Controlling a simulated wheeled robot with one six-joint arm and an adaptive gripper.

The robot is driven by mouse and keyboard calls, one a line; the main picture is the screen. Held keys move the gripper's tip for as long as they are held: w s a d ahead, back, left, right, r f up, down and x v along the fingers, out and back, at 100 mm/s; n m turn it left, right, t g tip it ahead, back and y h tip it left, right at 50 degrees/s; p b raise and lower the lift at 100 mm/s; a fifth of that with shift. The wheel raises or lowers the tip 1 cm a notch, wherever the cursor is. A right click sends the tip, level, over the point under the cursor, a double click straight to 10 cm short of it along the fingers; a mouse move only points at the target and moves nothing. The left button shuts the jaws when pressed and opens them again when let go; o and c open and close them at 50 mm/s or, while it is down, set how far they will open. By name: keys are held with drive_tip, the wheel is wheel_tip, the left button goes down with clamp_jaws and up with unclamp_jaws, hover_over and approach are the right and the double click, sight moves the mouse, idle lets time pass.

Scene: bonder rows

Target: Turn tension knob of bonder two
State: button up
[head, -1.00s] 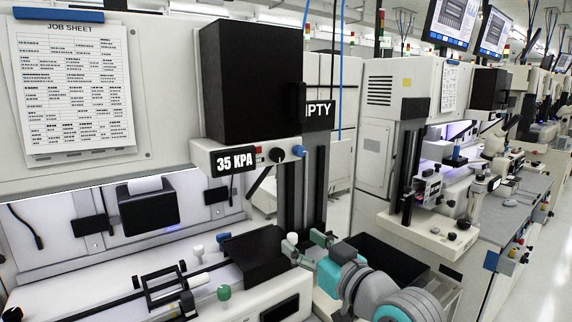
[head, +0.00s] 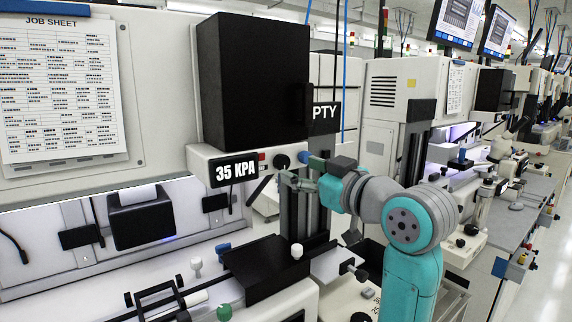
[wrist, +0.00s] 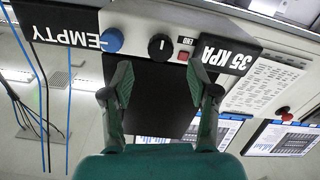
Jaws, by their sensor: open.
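A black round knob (head: 281,161) with a white mark sits on the pale panel, right of the 35 KPA label (head: 226,171). In the wrist view the knob (wrist: 160,46) lies between and just beyond my fingertips. A blue knob (head: 303,157) is beside it and also shows in the wrist view (wrist: 112,40). My gripper (head: 293,183) is open and empty, slightly below the black knob in the head view. In the wrist view its green fingers (wrist: 160,68) are spread and apart from the knob. No tension or bonder-number label is readable.
A small red button (wrist: 183,56) is close to one fingertip. The black box (head: 253,80) is above the panel and a dark column (head: 309,210) below. An EMPTY sign (wrist: 55,28) hangs near the blue knob. Small levers stand on the worktop below.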

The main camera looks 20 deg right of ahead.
sight(285, 164)
drive_tip(key=x, duration=0.6)
clamp_jaws()
drive_tip(key=shift+m, duration=2.9)
